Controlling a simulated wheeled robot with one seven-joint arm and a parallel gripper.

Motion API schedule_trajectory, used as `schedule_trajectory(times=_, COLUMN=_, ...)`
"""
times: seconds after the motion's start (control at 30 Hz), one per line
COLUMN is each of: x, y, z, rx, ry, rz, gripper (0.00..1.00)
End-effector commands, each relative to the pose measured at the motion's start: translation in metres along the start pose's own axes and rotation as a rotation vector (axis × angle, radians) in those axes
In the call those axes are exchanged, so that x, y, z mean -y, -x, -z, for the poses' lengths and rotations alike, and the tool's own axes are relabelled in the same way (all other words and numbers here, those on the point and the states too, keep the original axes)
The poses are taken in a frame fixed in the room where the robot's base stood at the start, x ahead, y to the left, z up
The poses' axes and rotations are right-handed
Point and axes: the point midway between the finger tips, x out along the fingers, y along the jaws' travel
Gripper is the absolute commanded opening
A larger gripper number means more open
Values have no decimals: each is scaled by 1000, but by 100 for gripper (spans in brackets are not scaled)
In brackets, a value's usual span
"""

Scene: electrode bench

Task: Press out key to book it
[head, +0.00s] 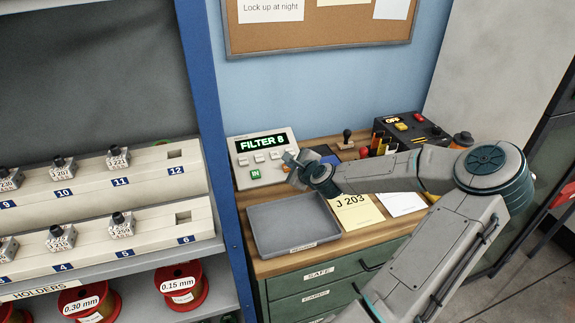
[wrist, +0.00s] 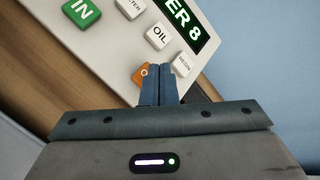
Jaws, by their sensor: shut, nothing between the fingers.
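The booking terminal (head: 262,146) is a pale box on the bench with white keys and a lit display (head: 262,143) reading "FILTER 8". Its green IN key (head: 255,174) is in plain view and also shows in the wrist view (wrist: 81,12). The orange out key (wrist: 139,76) is partly hidden behind my fingers in the wrist view, so its full label cannot be read. My gripper (wrist: 161,72) is shut and empty, with its fingertips over or beside the orange key. I cannot tell whether they touch it. In the head view my gripper (head: 291,157) is at the terminal's right side.
A grey tray (head: 290,228) and a yellow note (head: 356,212) reading "J 203" lie in front of the terminal. A stamp (head: 346,140) and a dark box with buttons (head: 411,130) stand to the right. A shelf with numbered holders (head: 160,170) is at left.

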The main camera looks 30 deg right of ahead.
Motion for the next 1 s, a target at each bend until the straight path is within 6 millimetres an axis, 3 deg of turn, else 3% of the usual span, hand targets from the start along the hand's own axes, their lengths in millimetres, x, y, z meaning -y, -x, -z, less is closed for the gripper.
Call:
schedule_trajectory(times=0.43, x=4, y=4, z=-4, rx=0, ry=0, rz=1, gripper=0)
schedule_trajectory(times=1.0, x=27, y=37, z=-27, rx=0, ry=0, rz=0, gripper=0)
